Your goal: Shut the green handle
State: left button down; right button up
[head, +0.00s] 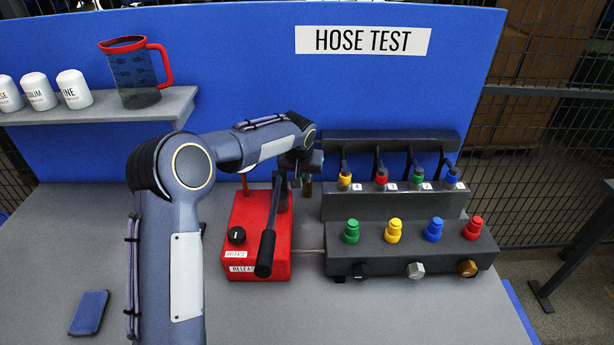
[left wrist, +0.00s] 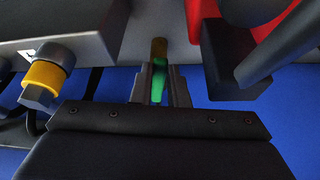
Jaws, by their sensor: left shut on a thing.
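The green handle (left wrist: 158,82) shows in the left wrist view, just below a brass-coloured fitting (left wrist: 159,48). My left gripper (left wrist: 160,88) is shut on the green handle, with one finger on each side of it. In the head view my left gripper (head: 297,176) is between the red box and the hose connector block. The handle itself is hidden there behind the gripper and wrist. My right gripper is in neither view.
A red box (head: 243,220) with a long black lever (head: 268,235) stands close to my left gripper. The dark connector block (head: 385,257) with coloured caps is to its right. A shelf (head: 150,107) holds a jug (head: 133,78). A blue pad (head: 89,312) lies at front left.

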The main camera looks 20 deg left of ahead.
pick_arm(q)
jog(key=shift+a+m, duration=0.4)
jog(key=shift+m, duration=0.1)
jog(key=c, duration=1.4)
grip_release()
jog(key=shift+r, duration=0.1)
jog(key=p+v, duration=0.4)
jog(key=v, duration=0.4)
